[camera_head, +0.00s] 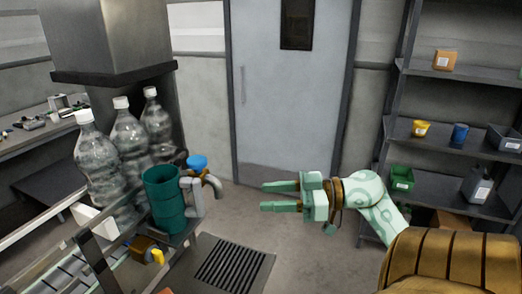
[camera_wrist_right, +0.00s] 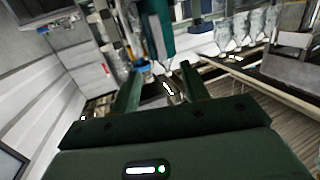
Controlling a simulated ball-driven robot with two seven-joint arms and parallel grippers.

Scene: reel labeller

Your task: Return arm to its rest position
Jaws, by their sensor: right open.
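My right gripper (camera_head: 281,197) is open and empty in the head view, held in the air in front of the grey door. Its arm comes in from the lower right. In the right wrist view its two dark green fingers (camera_wrist_right: 158,86) stand apart with nothing between them. The cylinder also shows beyond the fingers in the right wrist view (camera_wrist_right: 157,30). My left gripper is not in view.
Several large clear bottles (camera_head: 129,137) stand behind the cylinder at the left. A shelf rack (camera_head: 446,133) with small boxes and bins stands at the right. The grey door (camera_head: 285,95) is at the back, with open floor (camera_head: 310,245) below the gripper. A dark grate (camera_head: 231,262) lies at the bottom.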

